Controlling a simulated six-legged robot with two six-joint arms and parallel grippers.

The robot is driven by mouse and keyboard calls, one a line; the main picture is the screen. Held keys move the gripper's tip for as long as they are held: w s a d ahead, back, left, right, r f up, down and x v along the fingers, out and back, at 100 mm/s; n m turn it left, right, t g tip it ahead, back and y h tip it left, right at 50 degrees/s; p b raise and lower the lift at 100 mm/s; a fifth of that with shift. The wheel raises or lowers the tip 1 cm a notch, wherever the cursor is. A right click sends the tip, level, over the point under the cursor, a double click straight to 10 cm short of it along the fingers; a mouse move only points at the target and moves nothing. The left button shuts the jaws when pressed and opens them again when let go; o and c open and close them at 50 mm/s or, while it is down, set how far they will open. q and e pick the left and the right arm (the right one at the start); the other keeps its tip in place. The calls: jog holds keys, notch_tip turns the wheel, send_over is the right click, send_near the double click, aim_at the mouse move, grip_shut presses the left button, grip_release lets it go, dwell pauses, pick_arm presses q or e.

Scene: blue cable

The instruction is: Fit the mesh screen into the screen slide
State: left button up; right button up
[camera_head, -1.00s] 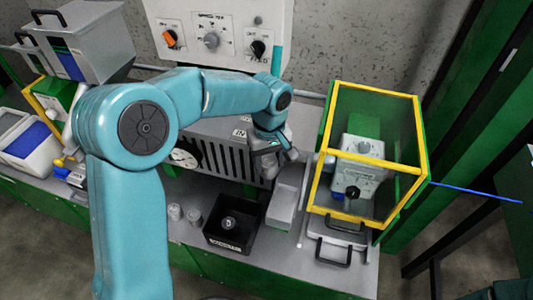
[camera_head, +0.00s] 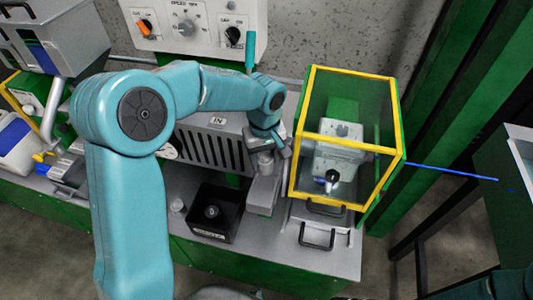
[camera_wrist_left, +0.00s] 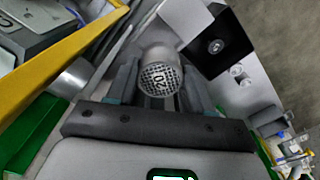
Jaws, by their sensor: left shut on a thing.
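My left gripper (camera_head: 266,150) points down in front of the slotted machine, just left of the yellow-framed guard. It is shut on the mesh screen, a short grey cylinder whose round mesh face (camera_wrist_left: 159,79) is marked "20" in the left wrist view. The screen sits between the two grey fingers there. A grey trough-like part (camera_head: 263,194), which may be the screen slide, is just below the gripper. I cannot tell whether the screen touches it. My right gripper is out of view.
A black bin (camera_head: 213,228) with a round part inside stands left of the grey part. The yellow-framed guard (camera_head: 350,145) rises close on the right. A tray with black handles (camera_head: 316,235) lies in front of it. A blue cable (camera_head: 450,172) extends right.

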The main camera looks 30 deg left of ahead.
pick_arm(q)
jog(key=shift+d+f+b, duration=0.1)
jog(key=shift+f+b, duration=2.3)
jog(key=shift+f, duration=0.95)
jog(key=shift+f+b, duration=0.4)
jog(key=shift+f, duration=0.1)
jog(key=o, duration=1.2)
notch_tip(320, 180, up, 16)
jog(key=shift+r+p, duration=0.25)
jog(key=shift+p, duration=0.3)
jog(key=shift+s, duration=0.1)
